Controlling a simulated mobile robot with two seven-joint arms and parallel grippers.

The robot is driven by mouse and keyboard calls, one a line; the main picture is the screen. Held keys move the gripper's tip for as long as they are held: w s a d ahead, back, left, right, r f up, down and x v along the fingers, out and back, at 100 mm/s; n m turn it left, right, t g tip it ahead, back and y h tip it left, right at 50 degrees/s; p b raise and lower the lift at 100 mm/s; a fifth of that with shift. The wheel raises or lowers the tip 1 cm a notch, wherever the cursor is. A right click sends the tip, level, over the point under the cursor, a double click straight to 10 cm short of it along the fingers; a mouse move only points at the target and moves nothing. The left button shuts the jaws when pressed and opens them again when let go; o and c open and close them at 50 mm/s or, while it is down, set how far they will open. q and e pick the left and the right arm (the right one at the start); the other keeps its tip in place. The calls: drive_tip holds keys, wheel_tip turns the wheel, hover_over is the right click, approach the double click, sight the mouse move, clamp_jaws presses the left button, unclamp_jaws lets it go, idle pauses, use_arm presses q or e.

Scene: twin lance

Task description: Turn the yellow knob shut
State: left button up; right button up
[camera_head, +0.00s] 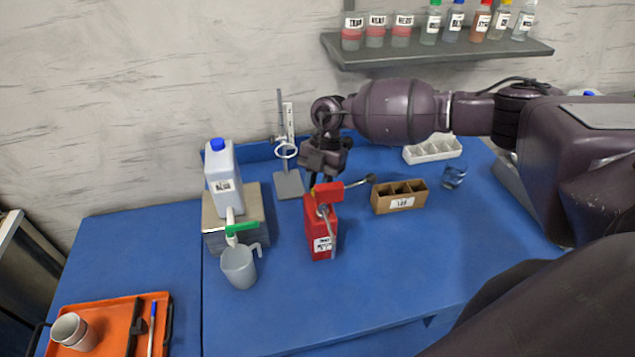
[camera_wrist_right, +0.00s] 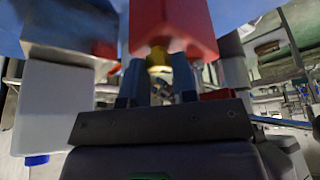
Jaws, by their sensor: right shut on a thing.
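The red canister (camera_head: 318,240) stands upright on the blue bench, with a white label on its front and a red block on top. My right gripper (camera_head: 314,183) reaches down from above to the back of its top. In the right wrist view the yellow knob (camera_wrist_right: 158,58) sits on the red body (camera_wrist_right: 172,22), between the two fingers of my right gripper (camera_wrist_right: 157,82), which are shut on it. In the head view the knob is mostly hidden behind the red top and the fingers. My left gripper is not in view.
A white jug with a blue cap (camera_head: 222,178) stands on a grey block, left. A grey pitcher (camera_head: 239,268) stands below its green tap. A ring stand (camera_head: 289,186) is close behind left. A cardboard box (camera_head: 399,203) is right.

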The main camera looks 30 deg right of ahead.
drive_tip(key=shift+m, duration=0.5)
drive_tip(key=o, duration=0.9)
drive_tip(key=shift+o, duration=0.2)
use_arm(q)
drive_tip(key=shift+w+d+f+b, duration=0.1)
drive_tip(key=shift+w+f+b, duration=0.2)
drive_tip(key=shift+b, duration=0.6)
use_arm(e)
drive_tip(key=v, duration=1)
drive_tip(key=shift+d+r, duration=0.2)
drive_tip(key=shift+r, duration=0.2)
drive_tip(key=shift+s, duration=0.1)
